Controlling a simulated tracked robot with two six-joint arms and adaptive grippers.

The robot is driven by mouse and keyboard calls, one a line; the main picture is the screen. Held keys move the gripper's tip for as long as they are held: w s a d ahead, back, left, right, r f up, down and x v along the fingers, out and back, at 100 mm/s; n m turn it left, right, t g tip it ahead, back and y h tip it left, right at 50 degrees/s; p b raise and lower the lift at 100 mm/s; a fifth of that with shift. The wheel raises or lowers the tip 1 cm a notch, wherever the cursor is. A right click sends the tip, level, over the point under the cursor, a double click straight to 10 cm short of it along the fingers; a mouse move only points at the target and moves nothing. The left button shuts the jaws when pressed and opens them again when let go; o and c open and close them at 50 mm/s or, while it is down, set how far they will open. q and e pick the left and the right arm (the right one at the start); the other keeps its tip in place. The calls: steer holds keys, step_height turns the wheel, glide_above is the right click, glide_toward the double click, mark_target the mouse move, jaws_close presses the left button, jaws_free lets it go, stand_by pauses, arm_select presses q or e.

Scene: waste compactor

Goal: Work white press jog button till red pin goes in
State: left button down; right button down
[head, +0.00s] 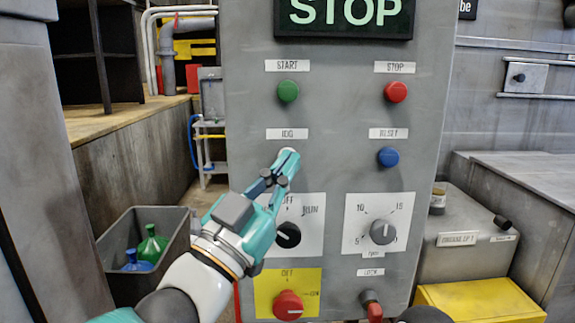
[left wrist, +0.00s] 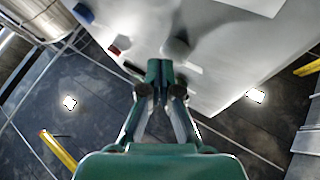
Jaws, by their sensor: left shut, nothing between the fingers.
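The white jog button (head: 289,151) sits on the grey control panel under a label that seems to read JOG. My left gripper (head: 286,162) is shut and empty, its fingertips at the button and covering its lower part. I cannot tell whether they touch or press it. In the left wrist view the closed fingertips (left wrist: 159,68) are close to a pale round knob (left wrist: 176,46) on the panel. A red-tipped fitting (head: 373,306) is low on the panel; I cannot tell whether it is the red pin. My right gripper is not in view.
Near the jog button are the green start button (head: 288,91), red stop button (head: 396,92), blue reset button (head: 388,157), a black selector (head: 287,235), a red knob (head: 288,305) and a grey dial (head: 383,231). A lit STOP sign (head: 344,13) tops the panel. A grey bin (head: 183,222) holds bottles.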

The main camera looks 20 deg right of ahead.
arm_select(q)
steer(key=shift+s+a+b, duration=0.15)
steer(key=shift+s+b, duration=0.15)
steer(key=shift+s, duration=0.2)
steer(key=shift+s, duration=0.1)
steer(key=s+b, duration=0.2)
steer(key=s+a+b, duration=0.1)
steer(key=s, duration=0.1)
steer(key=shift+s+a+b, duration=0.2)
steer(key=shift+s+b, duration=0.15)
steer(key=shift+b, duration=0.05)
stand_by(0.4)
